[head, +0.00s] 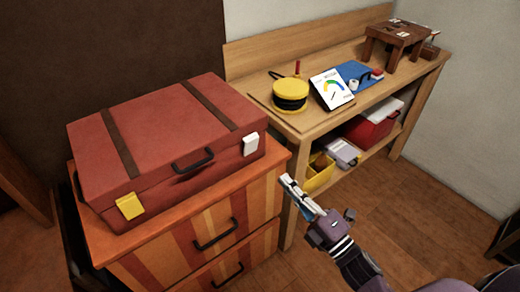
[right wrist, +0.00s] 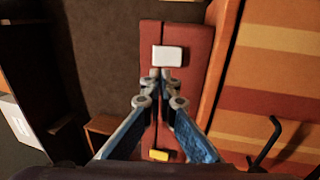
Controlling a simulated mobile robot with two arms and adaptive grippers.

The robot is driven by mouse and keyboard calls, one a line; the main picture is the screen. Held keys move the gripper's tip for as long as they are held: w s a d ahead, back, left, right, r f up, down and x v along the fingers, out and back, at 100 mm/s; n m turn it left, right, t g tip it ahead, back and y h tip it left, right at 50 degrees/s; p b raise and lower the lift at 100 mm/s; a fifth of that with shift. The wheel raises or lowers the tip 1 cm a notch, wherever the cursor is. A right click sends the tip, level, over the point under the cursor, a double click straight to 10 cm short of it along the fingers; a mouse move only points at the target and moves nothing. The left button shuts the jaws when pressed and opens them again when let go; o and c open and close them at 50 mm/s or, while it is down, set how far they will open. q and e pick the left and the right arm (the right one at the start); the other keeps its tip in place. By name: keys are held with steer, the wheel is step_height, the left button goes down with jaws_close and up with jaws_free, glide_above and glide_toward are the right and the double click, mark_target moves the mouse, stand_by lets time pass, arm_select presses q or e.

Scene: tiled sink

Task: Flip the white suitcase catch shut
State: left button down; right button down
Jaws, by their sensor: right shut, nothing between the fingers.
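A red suitcase (head: 165,145) with dark straps lies on a striped wooden drawer cabinet. Its white catch (head: 250,144) is on the front face near the right end, at the seam of the lid. I cannot tell for sure whether its plate is up or down. A yellow catch (head: 130,205) is near the left end. My right gripper (head: 287,182) is shut and empty, in front of and to the right of the white catch, apart from it. In the right wrist view its fingertips (right wrist: 161,74) point just below the white catch (right wrist: 168,56). My left gripper is out of view.
The cabinet (head: 195,235) has dark drawer handles that stick out in front. A wooden workbench (head: 300,118) stands to the right, with a yellow reel (head: 290,94), a white gauge card (head: 332,89) and a small brown stool (head: 398,33) on it. The floor in front is clear.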

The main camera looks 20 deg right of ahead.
mark_target(253, 144)
steer(key=p+x, duration=0.2)
steer(key=x, duration=0.8)
steer(key=shift+w+a+r, duration=0.1)
steer(key=shift+w+r, duration=0.05)
steer(key=shift+w, duration=0.05)
steer(key=shift+w+a, duration=0.25)
steer(key=shift+w, duration=0.45)
steer(key=shift+p, duration=0.3)
steer(key=shift+w+r+g+p, duration=0.25)
steer(key=shift+r+p, duration=0.3)
steer(key=shift+p, duration=0.7)
steer(key=shift+a+f, duration=0.1)
steer(key=shift+f, duration=0.3)
